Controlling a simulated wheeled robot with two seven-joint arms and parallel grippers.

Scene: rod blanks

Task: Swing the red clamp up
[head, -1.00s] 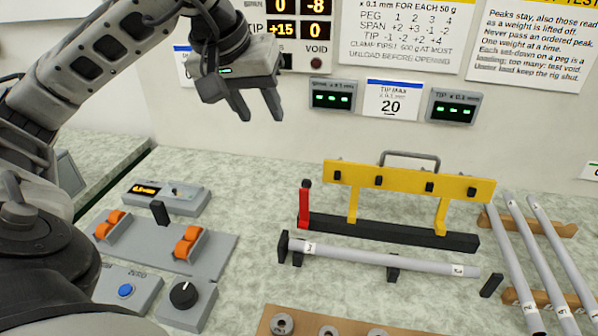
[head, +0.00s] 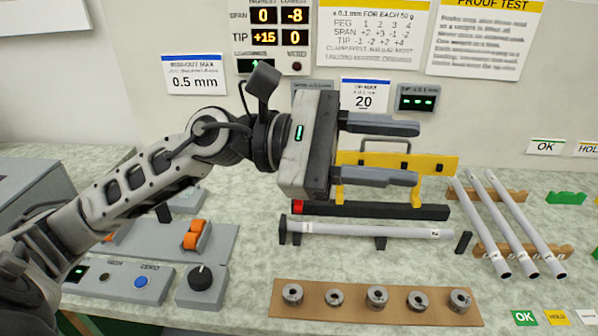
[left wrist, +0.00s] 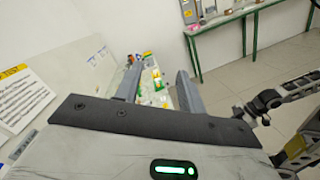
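The red clamp (head: 298,207) shows as a small red piece at the left end of the fixture's black base (head: 390,211). The rest of it is hidden behind my left gripper's body. The yellow bar (head: 437,164) stands over the base, partly covered by the fingers. My left gripper (head: 417,153) is open and empty, its fingers pointing right, one above the other, in front of the bar in the head view. Its spread fingers also show in the left wrist view (left wrist: 157,90). A grey rod (head: 350,229) lies on black supports in front of the base.
Several ring weights (head: 377,296) sit on a brown board (head: 325,312) at the front. More grey rods (head: 508,222) lie on wooden racks at right.

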